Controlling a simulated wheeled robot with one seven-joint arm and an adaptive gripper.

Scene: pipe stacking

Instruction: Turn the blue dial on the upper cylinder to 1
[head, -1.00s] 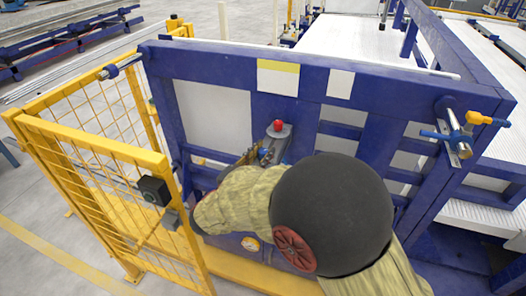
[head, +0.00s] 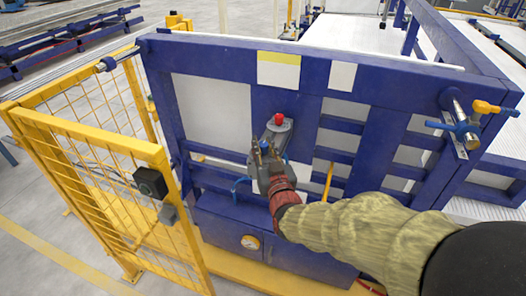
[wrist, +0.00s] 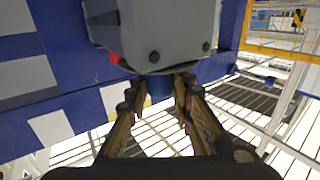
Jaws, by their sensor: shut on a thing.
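The grey housing with a red knob on top (head: 279,128) is mounted on the front of the blue frame. In the wrist view the grey housing (wrist: 155,32) fills the upper middle. The blue dial (wrist: 159,86) sticks out from under it, between my fingertips. My gripper (wrist: 159,82) is shut on the dial, one finger on each side. In the head view my gripper (head: 264,148) is just in front of the housing's lower end and hides much of the dial there. The dial's setting and any numbers cannot be read.
A yellow mesh fence (head: 95,180) with a black box stands at the left. A valve with blue and yellow handles (head: 463,127) is at the right of the blue frame (head: 225,60). A round gauge (head: 250,242) sits low. A thin yellow bar (head: 328,180) is right of my gripper.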

